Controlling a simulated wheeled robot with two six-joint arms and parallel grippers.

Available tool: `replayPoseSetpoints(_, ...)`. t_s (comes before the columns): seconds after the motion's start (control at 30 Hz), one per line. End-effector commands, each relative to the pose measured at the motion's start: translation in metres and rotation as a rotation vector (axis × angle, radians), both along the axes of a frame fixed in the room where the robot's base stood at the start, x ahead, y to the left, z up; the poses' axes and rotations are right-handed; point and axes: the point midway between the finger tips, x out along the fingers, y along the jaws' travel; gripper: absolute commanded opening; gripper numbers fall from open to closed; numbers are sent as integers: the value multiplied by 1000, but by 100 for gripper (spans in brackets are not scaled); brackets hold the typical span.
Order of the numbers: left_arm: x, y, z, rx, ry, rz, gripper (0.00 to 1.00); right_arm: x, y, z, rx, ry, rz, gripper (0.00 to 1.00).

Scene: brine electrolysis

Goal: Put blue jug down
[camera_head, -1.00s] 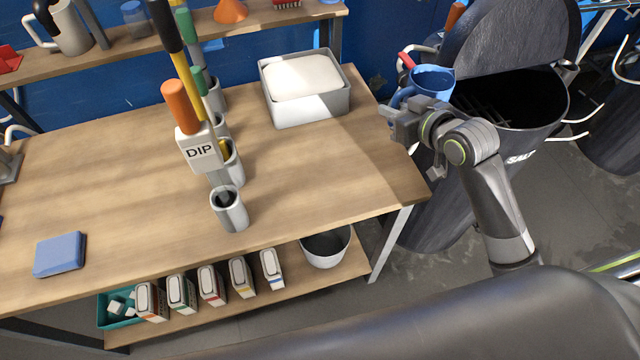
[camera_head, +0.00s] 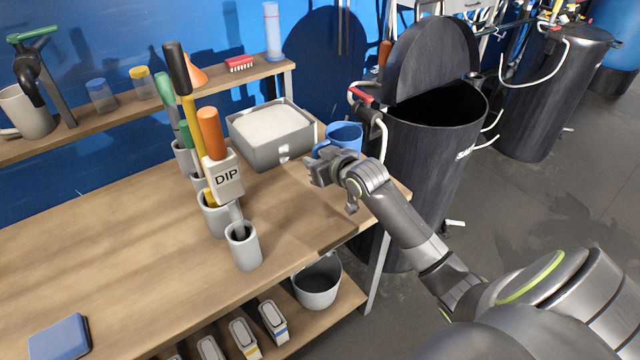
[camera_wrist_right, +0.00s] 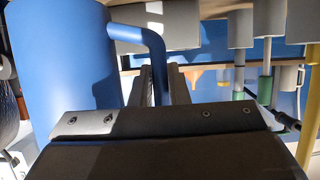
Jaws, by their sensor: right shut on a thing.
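The blue jug (camera_head: 346,135) is upright at the right end of the workbench (camera_head: 130,240), just right of the grey tub. My right gripper (camera_head: 318,165) is shut on the jug's handle, which partly hides behind it. In the right wrist view the jug's side (camera_wrist_right: 62,60) fills the left, and its handle (camera_wrist_right: 152,50) runs down between the fingers of my right gripper (camera_wrist_right: 163,85). I cannot tell whether the jug's base touches anything. My left gripper is not in view.
The grey tub (camera_head: 285,153) of white material stands close left of the jug. The open black salt bin (camera_head: 440,165) is just right of the bench. The DIP holder (camera_head: 227,178) and several grey cups stand left.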

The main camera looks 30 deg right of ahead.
Motion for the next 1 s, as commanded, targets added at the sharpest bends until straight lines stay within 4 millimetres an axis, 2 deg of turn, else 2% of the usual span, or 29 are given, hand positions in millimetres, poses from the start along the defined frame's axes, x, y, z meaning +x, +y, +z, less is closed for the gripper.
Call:
replayPoseSetpoints(0.13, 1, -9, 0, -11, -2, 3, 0, 0, 1, -19, 1, -1, 1, 0)
replayPoseSetpoints(0.43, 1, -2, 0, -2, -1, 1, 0, 0, 1, -55, 2, 0, 0, 0)
replayPoseSetpoints(0.87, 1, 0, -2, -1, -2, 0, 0, 0, 1, -63, 0, -2, 1, 0)
replayPoseSetpoints(0.9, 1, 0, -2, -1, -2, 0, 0, 0, 0, -62, 0, -2, 1, 19)
replayPoseSetpoints(1.0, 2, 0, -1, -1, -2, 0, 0, 0, 0, -62, 0, -2, 1, 32)
